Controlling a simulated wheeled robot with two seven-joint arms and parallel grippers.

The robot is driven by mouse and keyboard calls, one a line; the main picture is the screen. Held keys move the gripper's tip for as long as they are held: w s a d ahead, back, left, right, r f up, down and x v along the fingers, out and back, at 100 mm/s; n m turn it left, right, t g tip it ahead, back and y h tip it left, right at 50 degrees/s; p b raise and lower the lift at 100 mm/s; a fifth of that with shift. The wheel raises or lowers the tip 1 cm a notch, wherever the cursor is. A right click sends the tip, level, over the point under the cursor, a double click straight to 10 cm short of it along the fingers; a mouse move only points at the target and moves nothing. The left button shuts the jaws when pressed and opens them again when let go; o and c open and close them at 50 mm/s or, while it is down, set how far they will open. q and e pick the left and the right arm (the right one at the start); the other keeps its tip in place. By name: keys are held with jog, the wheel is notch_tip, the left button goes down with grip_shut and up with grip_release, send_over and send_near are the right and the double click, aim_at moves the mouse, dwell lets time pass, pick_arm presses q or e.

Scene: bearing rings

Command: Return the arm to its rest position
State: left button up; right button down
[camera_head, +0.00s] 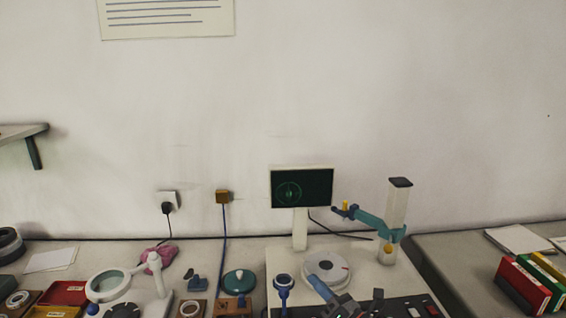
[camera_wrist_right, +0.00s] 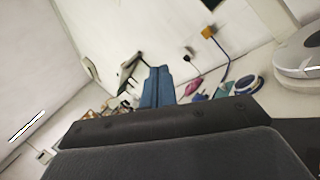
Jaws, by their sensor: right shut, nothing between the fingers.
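My right gripper (camera_head: 314,281) shows at the bottom centre of the head view, with blue fingers and a dark grey body. It reaches up and left in front of the measuring instrument. In the right wrist view its blue fingers (camera_wrist_right: 158,80) lie together, shut, with nothing held between them. My left gripper is not in view in either picture.

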jog(key=s+d+f+m+g+h, duration=0.1)
jog(key=s+d+f+m+h, duration=0.45)
jog(key=m, duration=0.75)
jog(key=s+d+f+m+g+h, duration=0.1)
jog(key=s+d+f+m+h, duration=0.2)
jog(key=d+f+m+h, duration=0.6)
jog(key=s+a+f+m+g, duration=0.1)
jog(key=s+f+m+g, duration=0.5)
jog(key=s, duration=0.5)
jog(key=s+a+f+m+g, duration=0.1)
jog(key=s+f+m+g, duration=0.5)
jog(key=s, duration=0.6)
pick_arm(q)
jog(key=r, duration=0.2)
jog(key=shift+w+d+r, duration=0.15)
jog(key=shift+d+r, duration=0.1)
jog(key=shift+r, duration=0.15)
pick_arm(e)
jog(key=s+a+f, duration=0.1)
jog(key=s+f, duration=0.1)
jog(key=f, duration=1.9)
jog(key=s+a+f+m, duration=0.1)
jog(key=s+f, duration=0.2)
jog(key=f, duration=1.7)
jog(key=shift+a+f+g+y, duration=0.3)
jog(key=shift+a+f+y, duration=0.05)
jog(key=shift+a, duration=0.05)
